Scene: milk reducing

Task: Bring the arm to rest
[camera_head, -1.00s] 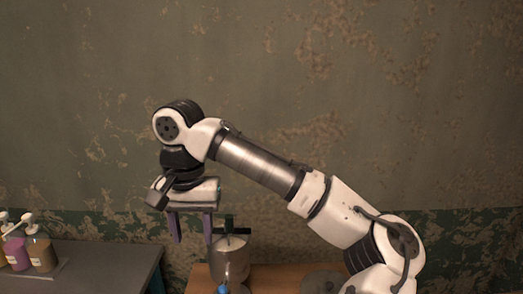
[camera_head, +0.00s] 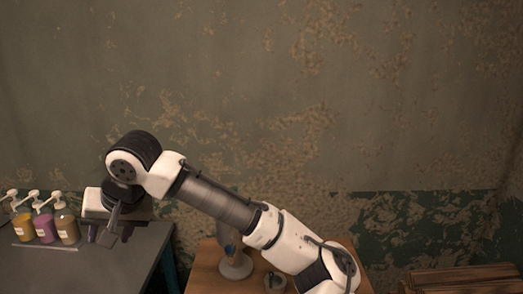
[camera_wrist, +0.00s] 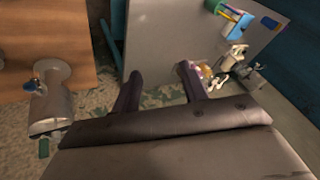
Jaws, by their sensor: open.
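My gripper (camera_head: 106,236) hangs at the end of my arm over the right part of the grey table, to the right of the pump bottles. In the wrist view its two dark fingers (camera_wrist: 160,85) are spread apart with nothing between them; floor and the table's edge show past them. My arm reaches from the lower right up and across to the left, in front of the wall.
Several pump bottles (camera_head: 43,229) stand on the grey table (camera_head: 60,270). A metal vessel with a blue part (camera_wrist: 52,98) stands on the wooden table (camera_head: 205,270), partly behind my arm. A blue holder (camera_wrist: 228,20) stands on the grey table. Stacked wood (camera_head: 460,279) lies at right.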

